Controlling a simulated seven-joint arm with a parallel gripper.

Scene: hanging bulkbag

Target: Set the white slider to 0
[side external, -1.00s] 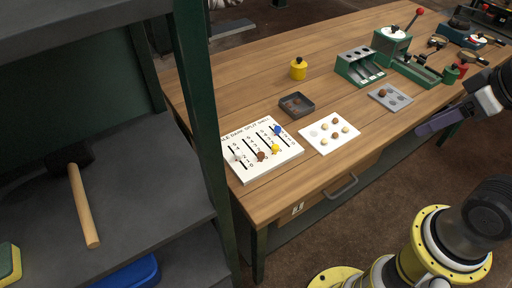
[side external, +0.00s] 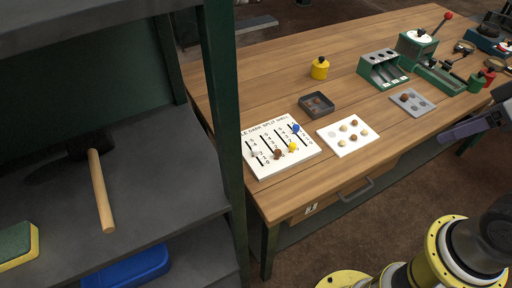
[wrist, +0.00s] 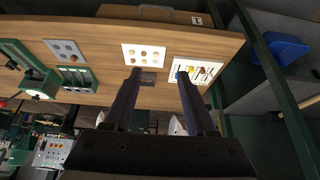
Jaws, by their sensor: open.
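The white slider board (side external: 264,171) lies near the front left corner of the wooden table, with numbered slots. The white slider (side external: 255,154) is the leftmost knob, pale against the board; its exact number is too small to read. Brown (side external: 277,154), yellow (side external: 293,148) and blue (side external: 295,129) knobs sit in the other slots. The board also shows in the wrist view (wrist: 208,64). My gripper (wrist: 159,72) is open and empty, its two dark fingers apart. In the side view my gripper (side external: 465,129) is at the right, past the table's front edge, well away from the board.
A white card with balls (side external: 347,134), a dark tray (side external: 318,105), a grey plate (side external: 412,101), a yellow weight (side external: 320,69) and a green rack (side external: 383,70) stand on the table. A dark shelf with a hammer (side external: 101,190) and its green post (side external: 224,120) stand left of the board.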

